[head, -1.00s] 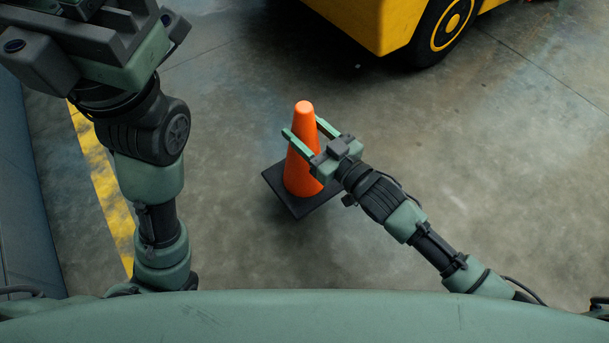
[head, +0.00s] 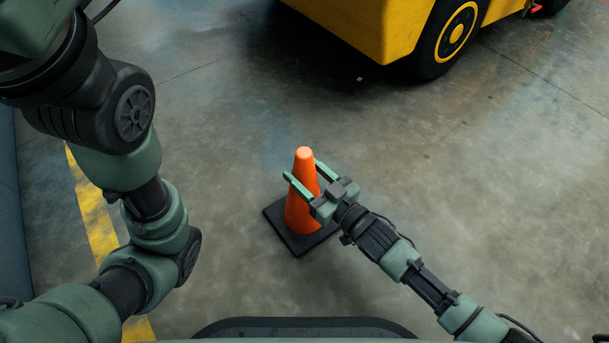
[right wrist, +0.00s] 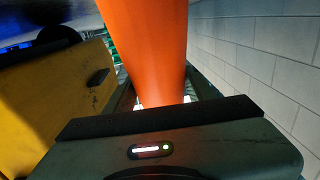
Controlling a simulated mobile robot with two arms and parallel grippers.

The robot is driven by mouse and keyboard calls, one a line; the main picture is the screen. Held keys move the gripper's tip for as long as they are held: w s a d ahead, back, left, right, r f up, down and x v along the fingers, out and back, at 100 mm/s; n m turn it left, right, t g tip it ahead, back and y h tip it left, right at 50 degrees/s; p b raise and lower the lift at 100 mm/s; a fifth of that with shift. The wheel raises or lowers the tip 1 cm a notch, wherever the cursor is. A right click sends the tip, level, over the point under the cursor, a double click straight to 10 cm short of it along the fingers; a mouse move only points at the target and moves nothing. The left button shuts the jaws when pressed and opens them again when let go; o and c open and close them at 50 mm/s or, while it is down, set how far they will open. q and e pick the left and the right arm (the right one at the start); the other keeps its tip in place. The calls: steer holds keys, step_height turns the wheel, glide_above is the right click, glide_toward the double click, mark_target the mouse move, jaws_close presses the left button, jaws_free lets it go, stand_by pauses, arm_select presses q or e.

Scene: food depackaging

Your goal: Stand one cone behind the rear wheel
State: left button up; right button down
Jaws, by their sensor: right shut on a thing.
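An orange cone (head: 302,203) with a black square base (head: 300,243) is upright in the middle of the head view. My right gripper (head: 303,170) is shut on the cone's upper part, one finger on each side. The cone fills the middle of the right wrist view (right wrist: 147,45). I cannot tell whether its base touches the floor. A yellow vehicle (head: 375,22) stands at the top right, with a black wheel with a yellow hub (head: 456,32), apart from the cone. My left arm rises at the left; its gripper is out of view.
The grey concrete floor (head: 440,150) between cone and vehicle is clear. A worn yellow line (head: 95,220) runs along the left. In the right wrist view, a pale block wall (right wrist: 275,70) is at the right and a yellow body (right wrist: 60,100) at the left.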

steer(key=shift+r, duration=0.1)
steer(key=c, duration=0.5)
jaws_free()
